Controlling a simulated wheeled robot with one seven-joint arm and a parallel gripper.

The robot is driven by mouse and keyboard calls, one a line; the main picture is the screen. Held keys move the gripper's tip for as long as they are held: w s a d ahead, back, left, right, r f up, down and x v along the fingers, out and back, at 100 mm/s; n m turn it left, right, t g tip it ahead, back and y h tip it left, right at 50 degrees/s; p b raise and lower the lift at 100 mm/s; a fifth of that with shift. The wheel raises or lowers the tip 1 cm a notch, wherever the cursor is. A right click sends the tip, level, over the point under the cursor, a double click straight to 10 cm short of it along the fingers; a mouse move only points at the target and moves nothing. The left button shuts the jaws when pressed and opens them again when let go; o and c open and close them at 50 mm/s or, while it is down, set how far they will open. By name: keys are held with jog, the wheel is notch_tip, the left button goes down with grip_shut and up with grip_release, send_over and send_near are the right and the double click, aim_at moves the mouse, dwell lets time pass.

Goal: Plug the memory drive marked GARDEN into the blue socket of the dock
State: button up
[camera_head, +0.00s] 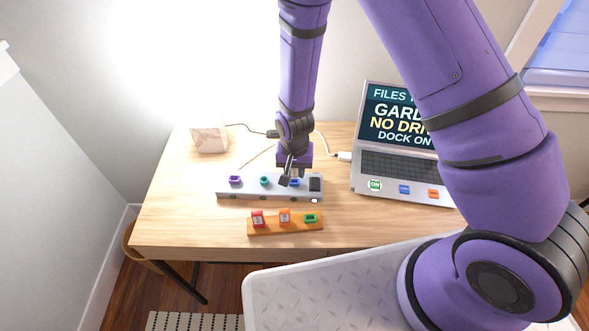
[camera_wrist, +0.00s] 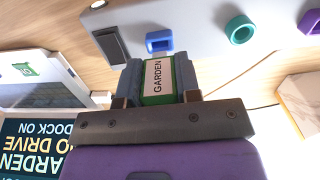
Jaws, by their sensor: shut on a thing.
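My gripper (camera_wrist: 159,78) is shut on the GARDEN memory drive (camera_wrist: 158,82), a green drive with a white label. In the wrist view its pale metal plug points at the blue socket (camera_wrist: 159,41), with its tip just short of the socket's rim in the picture. I cannot tell the real gap. The grey dock (camera_wrist: 200,18) also shows in the head view (camera_head: 224,194), with purple, teal and blue sockets and a dark block at its right end. My gripper (camera_head: 287,180) is over the dock at the blue socket (camera_head: 297,182), hiding the drive there.
An orange holder (camera_head: 265,229) in front of the dock bears a red drive (camera_head: 257,219) and an orange drive (camera_head: 285,216); its green slot (camera_head: 310,218) looks empty. A laptop (camera_head: 390,165) stands right, its screen partly reading "NO DRI" and "DOCK ON".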

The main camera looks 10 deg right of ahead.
jog(key=shift+f, duration=1.15)
dwell(0.5)
jog(key=o, duration=1)
jog(key=shift+o, duration=0.2)
notch_tip(320, 180, up, 11)
jog(key=shift+f, duration=0.15)
